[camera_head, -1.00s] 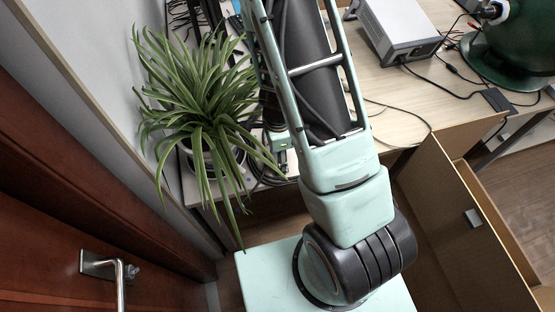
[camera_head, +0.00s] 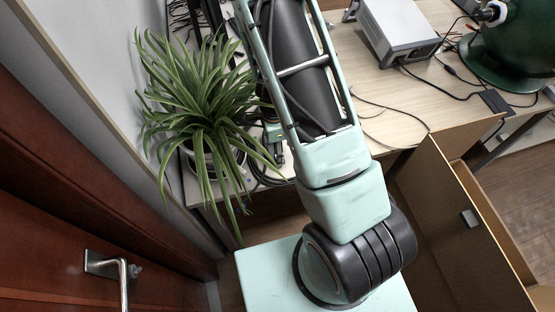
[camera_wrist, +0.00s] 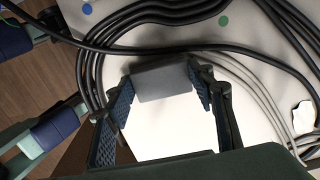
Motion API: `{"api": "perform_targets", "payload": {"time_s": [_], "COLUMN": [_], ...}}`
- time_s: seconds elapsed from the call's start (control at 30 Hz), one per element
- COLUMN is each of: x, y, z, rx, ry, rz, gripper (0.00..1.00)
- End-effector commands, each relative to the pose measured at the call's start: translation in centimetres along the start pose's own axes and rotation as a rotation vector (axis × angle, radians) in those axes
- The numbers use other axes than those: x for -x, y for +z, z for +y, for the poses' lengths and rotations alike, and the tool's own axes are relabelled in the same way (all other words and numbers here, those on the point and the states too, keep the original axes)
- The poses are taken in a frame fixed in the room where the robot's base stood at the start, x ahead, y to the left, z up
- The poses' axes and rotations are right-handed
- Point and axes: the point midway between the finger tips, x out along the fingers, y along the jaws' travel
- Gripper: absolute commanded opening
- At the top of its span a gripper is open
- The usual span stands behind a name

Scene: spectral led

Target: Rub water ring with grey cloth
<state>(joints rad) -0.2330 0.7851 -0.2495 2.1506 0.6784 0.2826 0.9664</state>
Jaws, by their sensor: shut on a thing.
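In the wrist view my gripper (camera_wrist: 161,78) is shut on a grey, block-like folded piece, which I take for the grey cloth (camera_wrist: 163,86). The cloth spans the space between the two fingertips. It is over a pale, bright surface (camera_wrist: 170,130); I cannot tell whether it touches it. I cannot make out a water ring in either view. In the head view my gripper and the cloth are out of sight beyond my arm.
Thick black cables (camera_wrist: 150,22) curve around the cloth, with thinner grey cables (camera_wrist: 265,95) to its right. In the head view a potted plant (camera_head: 205,100) stands left of my arm.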

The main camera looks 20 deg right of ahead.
Motion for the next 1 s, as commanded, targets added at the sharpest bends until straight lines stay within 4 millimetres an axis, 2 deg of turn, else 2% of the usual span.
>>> {"api": "perform_targets", "payload": {"time_s": [0.33, 0.7, 1.0], "x": [0.0, 0.2, 0.4], "y": [-0.1, -0.1, -0.1], "z": [-0.1, 3.2, 3.5], "rx": [0.000, -0.001, 0.000], "ry": [-0.006, -0.002, -0.002], "rz": [0.002, 0.000, 0.001], "gripper": [0.22, 0.22, 0.22]}}
